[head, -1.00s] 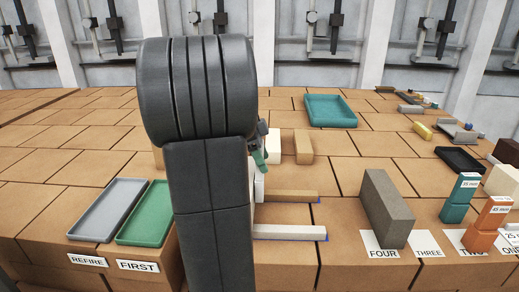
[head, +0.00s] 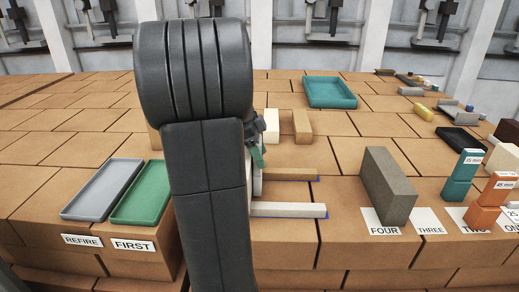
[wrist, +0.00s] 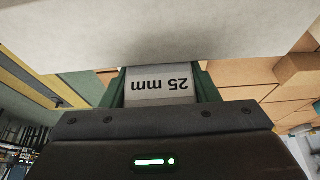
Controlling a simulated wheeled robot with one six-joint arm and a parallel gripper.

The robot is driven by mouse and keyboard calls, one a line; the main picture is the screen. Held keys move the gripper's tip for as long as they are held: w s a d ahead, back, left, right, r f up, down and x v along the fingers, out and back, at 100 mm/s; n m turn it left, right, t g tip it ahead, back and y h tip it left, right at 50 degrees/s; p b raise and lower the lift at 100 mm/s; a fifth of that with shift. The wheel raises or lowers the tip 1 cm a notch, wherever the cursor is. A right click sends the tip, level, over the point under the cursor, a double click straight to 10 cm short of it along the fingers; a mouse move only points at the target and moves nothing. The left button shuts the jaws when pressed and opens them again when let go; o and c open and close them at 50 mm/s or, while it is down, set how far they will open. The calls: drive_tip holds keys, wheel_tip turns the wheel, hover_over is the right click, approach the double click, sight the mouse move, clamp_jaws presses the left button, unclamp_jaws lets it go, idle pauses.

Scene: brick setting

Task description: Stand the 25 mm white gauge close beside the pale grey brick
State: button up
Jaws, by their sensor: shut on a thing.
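My gripper (wrist: 160,88) has its green fingers shut on the white gauge (wrist: 158,98), whose "25 mm" label reads upside down in the wrist view. In the head view my gripper (head: 258,156) is mostly hidden behind my dark arm. A sliver of pale surface (head: 256,186) shows just below the fingers; I cannot tell whether it is gauge or brick. A broad pale grey face (wrist: 150,30) fills the top of the wrist view, probably the pale grey brick. Whether the gauge touches it or stands on the surface is hidden.
A tan bar (head: 290,174) and a pale bar (head: 288,210) with blue ends lie right of my gripper. Cream (head: 272,126) and tan blocks (head: 301,126) stand behind. Grey (head: 102,190) and green trays (head: 143,193) lie left; a grey-brown brick (head: 385,187) stands right.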

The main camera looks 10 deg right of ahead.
drive_tip(key=shift+f+b, duration=0.5)
drive_tip(key=shift+f, duration=0.15)
idle(0.3)
drive_tip(key=o, duration=1.5)
drive_tip(key=shift+o, duration=0.2)
drive_tip(key=v, duration=1.4)
drive_tip(key=shift+b, duration=0.45)
